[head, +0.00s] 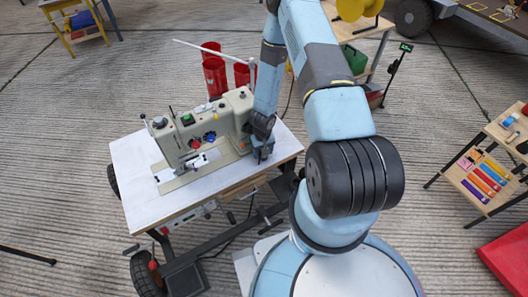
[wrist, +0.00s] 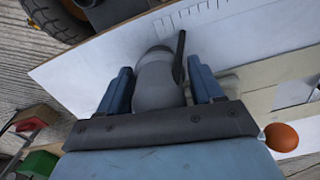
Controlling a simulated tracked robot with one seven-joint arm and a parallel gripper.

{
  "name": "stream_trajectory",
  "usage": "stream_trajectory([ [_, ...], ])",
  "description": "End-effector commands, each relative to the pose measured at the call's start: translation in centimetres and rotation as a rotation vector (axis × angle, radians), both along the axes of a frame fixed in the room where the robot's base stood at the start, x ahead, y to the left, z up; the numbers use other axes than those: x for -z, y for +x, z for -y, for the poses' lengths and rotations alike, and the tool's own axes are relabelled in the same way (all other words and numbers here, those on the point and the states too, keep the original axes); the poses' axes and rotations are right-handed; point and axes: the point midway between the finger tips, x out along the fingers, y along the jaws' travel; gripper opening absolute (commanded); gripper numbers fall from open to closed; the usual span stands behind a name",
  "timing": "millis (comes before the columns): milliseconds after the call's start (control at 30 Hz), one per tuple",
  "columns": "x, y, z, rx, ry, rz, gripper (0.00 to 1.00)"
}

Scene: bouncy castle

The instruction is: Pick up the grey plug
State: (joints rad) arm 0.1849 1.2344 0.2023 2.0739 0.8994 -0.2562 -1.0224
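In the wrist view, a grey rounded thing (wrist: 155,85), which looks like the grey plug, sits between the two blue fingers of my gripper (wrist: 163,72). A dark thin piece stands up at its right side. The fingers are apart, one on each side and close to it; I cannot tell whether they touch or grip it. Its lower part is hidden by the gripper body. In the head view my gripper (head: 262,157) is low at the right end of the white table (head: 140,160); the plug cannot be made out there.
A beige sewing machine (head: 200,130) stands on the table just left of my gripper. Red cylinders (head: 215,76) stand behind it. A wooden shelf (head: 485,165) with coloured items is at the right. The wrist view shows an orange round thing (wrist: 282,137) beside my gripper.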

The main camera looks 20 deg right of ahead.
Motion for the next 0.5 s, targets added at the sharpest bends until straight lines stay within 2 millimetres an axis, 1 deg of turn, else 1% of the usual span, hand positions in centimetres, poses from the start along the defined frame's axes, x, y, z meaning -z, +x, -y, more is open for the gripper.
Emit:
stream_trajectory([
  [33, -0.01, -0.01, 0.02, 0.0, 0.0, 0.0, 0.61],
  [67, -0.01, -0.01, 0.02, 0.0, 0.0, 0.0, 0.58],
  [433, -0.01, -0.01, 0.06, 0.001, 0.0, 0.0, 0.22],
  [500, -0.02, 0.0, 0.06, 0.001, 0.0, 0.0, 0.22],
])
